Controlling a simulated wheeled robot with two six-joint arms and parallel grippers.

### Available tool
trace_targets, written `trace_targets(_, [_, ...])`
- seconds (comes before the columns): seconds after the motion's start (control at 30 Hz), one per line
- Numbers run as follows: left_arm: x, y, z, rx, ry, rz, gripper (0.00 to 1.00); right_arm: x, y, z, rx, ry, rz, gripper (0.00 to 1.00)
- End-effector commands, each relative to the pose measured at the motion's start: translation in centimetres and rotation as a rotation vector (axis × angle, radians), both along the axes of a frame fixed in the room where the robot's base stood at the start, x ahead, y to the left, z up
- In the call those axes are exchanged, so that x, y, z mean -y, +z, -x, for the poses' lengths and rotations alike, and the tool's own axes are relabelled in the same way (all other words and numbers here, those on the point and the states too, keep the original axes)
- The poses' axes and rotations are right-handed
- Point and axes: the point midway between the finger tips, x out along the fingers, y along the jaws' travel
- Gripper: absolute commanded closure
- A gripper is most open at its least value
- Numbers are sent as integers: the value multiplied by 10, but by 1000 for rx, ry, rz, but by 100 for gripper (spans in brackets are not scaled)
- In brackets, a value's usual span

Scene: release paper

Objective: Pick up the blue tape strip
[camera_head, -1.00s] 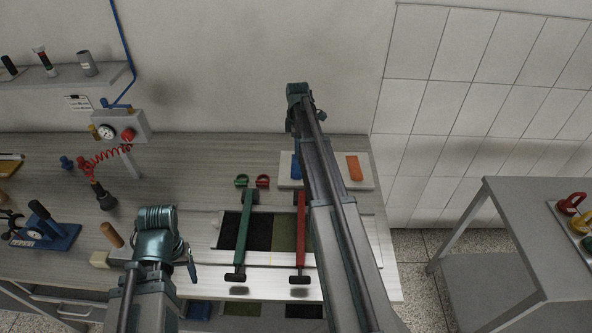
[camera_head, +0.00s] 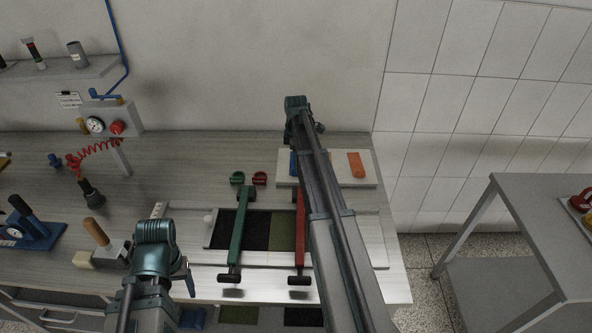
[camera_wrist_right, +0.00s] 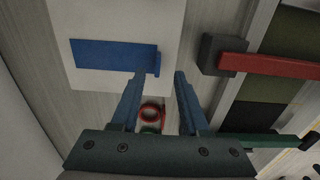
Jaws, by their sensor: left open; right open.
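The blue tape strip lies flat on a white board; in the wrist view the strip (camera_wrist_right: 115,54) has a small raised tab at its right end. In the head view the strip (camera_head: 293,163) is partly hidden by my right arm. My right gripper (camera_wrist_right: 160,76) is open and empty. Its fingertips are at the lower right of the strip, close to the tab; I cannot tell whether they touch. My left gripper (camera_head: 189,278) is at the table's front left, away from the strip; its fingers are mostly hidden.
The white board (camera_head: 375,182) also bears an orange strip (camera_head: 356,164). In front are a green bar (camera_head: 240,232) and a red bar (camera_head: 300,240) over dark panels. Small green (camera_head: 237,178) and red (camera_head: 260,178) rings stand beside the board. A side table (camera_head: 540,215) is at right.

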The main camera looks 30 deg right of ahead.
Motion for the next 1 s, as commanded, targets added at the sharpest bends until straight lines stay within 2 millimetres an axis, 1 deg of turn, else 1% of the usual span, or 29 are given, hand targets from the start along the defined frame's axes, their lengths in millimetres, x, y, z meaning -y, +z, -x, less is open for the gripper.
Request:
trace_targets(0.3, [0, -39, 0, 0, 0, 0, 32, 1, -39, -4, 0, 0, 0, 55])
trace_targets(0.4, [0, -49, 0, 0, 0, 0, 32, 1, -49, -3, 0, 0, 0, 55])
trace_targets(0.5, [0, -51, 0, 0, 0, 0, 32, 1, -51, -3, 0, 0, 0, 55])
trace_targets(0.7, [0, -49, 0, 0, 0, 0, 32, 1, -49, -3, 0, 0, 0, 55])
trace_targets(0.77, [0, -49, 0, 0, 0, 0, 32, 1, -49, -3, 0, 0, 0, 64])
trace_targets(0.9, [0, -49, 0, 0, 0, 0, 32, 1, -49, -3, 0, 0, 0, 89])
trace_targets(0.97, [0, -49, 0, 0, 0, 0, 32, 1, -49, -3, 0, 0, 0, 100])
trace_targets(1.0, [0, -49, 0, 0, 0, 0, 32, 1, -49, -3, 0, 0, 0, 100])
